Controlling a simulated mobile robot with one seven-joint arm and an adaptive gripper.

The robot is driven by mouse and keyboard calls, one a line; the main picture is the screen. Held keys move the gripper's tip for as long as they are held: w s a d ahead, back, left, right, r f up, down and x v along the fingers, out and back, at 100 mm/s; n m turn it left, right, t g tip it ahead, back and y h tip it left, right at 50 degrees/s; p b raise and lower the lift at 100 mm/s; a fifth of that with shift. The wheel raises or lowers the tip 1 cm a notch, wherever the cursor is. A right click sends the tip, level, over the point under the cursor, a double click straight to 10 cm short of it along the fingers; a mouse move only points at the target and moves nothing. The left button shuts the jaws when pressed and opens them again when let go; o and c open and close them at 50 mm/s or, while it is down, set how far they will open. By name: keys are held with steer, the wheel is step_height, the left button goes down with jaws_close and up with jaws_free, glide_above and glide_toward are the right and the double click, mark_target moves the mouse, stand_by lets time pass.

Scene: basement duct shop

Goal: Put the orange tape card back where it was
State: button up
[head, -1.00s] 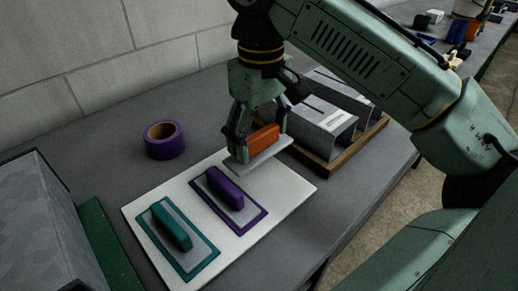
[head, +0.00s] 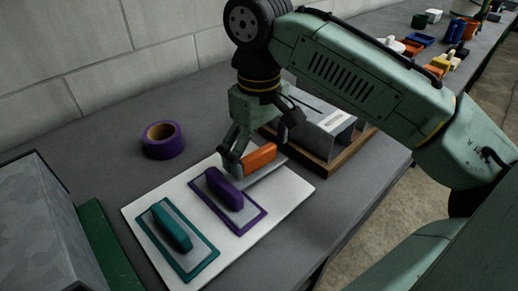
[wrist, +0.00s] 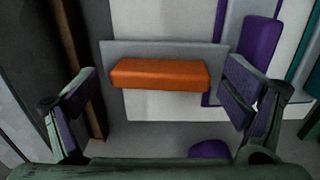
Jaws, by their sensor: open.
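The orange tape card (head: 262,157) is a thin grey plate with a raised orange block. It lies at the far right end of the white board (head: 282,198), beside the purple card (head: 224,188); its plate lies close to the purple outline. The teal card (head: 171,226) lies within its teal outline nearer the front. My gripper (head: 258,149) is open and low around the orange block. The wrist view shows the orange block (wrist: 160,74) between the spread fingers (wrist: 160,92), with a gap on each side. The arm and fingers hide part of the card's far side.
A purple tape roll (head: 162,140) stands left of the board. A wooden tray (head: 322,165) with grey metal pieces stands close behind my gripper. A large grey box (head: 45,225) is at the left front. Several small items lie on the far bench.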

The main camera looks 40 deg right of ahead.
mark_target(259, 153)
step_height(259, 153, up, 12)
steer(key=p, duration=0.7)
steer(key=shift+p, duration=0.35)
steer(key=shift+r, duration=0.1)
